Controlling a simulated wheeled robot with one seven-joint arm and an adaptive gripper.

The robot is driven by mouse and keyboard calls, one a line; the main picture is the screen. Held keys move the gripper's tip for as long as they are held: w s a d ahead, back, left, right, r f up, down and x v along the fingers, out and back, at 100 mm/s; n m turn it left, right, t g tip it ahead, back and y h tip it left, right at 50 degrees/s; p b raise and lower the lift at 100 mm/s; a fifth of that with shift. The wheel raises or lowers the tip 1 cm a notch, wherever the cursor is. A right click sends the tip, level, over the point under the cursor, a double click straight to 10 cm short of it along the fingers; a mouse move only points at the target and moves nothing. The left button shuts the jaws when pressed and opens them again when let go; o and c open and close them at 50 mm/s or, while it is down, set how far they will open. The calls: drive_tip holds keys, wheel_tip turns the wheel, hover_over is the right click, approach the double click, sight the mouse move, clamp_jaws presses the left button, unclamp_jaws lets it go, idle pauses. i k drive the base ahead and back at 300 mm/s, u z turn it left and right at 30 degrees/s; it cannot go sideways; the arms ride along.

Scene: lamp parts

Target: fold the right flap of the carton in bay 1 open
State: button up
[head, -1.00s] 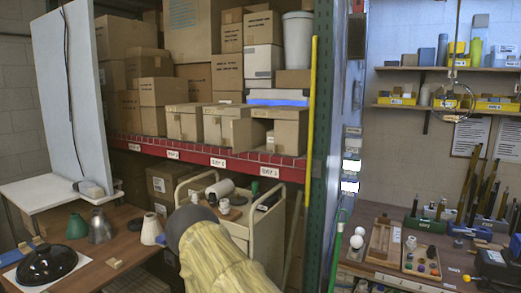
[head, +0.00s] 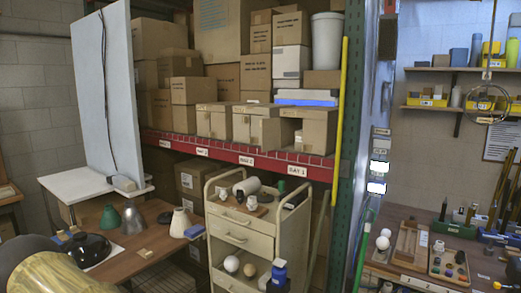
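The carton in bay 1 (head: 319,134) is the rightmost of the cartons on the red shelf, above the "BAY 1" label (head: 297,171). Its left front flap (head: 270,133) seems to stand swung out to the left. A dark opening shows behind it, with a small white item (head: 298,138) inside. The tan right part of the front looks closed, but I cannot clearly make out the right flap's edge. My arm, yellow with a dark grey end, shows at the lower left, far from the carton. My gripper is not in view.
A cream trolley (head: 255,222) with lamp parts stands in front of the shelf below bay 1. A yellow pole (head: 340,115) and a green rack post (head: 365,110) stand right of the carton. A brown table (head: 130,262) with lampshades is at left.

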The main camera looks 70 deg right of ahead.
sight(314, 131)
drive_tip(key=i, duration=0.5)
drive_tip(key=z, duration=1.65)
